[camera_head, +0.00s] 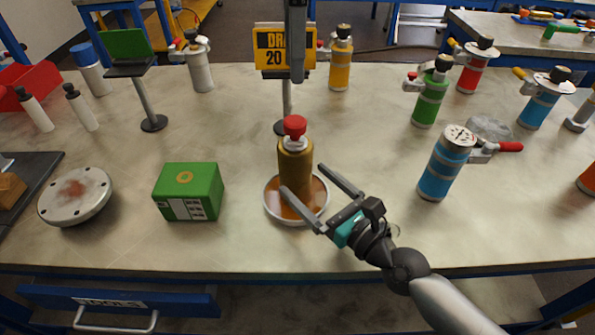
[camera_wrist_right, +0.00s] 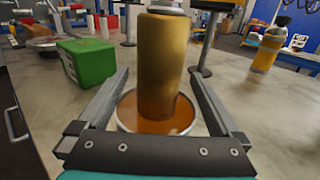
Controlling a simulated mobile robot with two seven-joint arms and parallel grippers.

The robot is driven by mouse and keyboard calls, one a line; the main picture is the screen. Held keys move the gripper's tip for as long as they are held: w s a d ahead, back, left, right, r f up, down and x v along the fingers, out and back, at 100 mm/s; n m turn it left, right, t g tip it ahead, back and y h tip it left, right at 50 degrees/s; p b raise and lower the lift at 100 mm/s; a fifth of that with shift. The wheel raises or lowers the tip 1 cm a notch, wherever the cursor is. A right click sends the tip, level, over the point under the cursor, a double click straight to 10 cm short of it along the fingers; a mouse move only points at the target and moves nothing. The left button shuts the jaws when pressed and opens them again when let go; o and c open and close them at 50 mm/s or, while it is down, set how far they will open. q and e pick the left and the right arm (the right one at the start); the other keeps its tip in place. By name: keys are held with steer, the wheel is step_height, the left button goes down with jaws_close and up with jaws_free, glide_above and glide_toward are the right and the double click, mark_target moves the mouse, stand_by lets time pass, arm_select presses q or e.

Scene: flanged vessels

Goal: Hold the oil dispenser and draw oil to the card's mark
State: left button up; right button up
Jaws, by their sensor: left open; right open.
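The oil dispenser (camera_head: 295,165) is a gold-brown cylinder with a red cap, upright in a round white-rimmed dish (camera_head: 321,207) of amber oil. My right gripper (camera_head: 302,178) is open at its near side, one finger toward each side of it. In the right wrist view the dispenser (camera_wrist_right: 160,60) stands between the two open fingers, with gaps on both sides and its top cut off. The yellow card (camera_head: 268,57) on a stand behind reads "DRA" and "20"; my left gripper (camera_head: 297,70), open and seen edge-on, hides part of it.
A green box (camera_head: 188,191) and a round flanged plate (camera_head: 75,195) lie to the left. A blue-banded canister (camera_head: 440,172) stands to the right, with green (camera_head: 430,100) and yellow (camera_head: 340,62) ones behind. Bench is clear between dish and blue canister.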

mark_target(306, 181)
steer(key=shift+x, duration=2)
jaws_close()
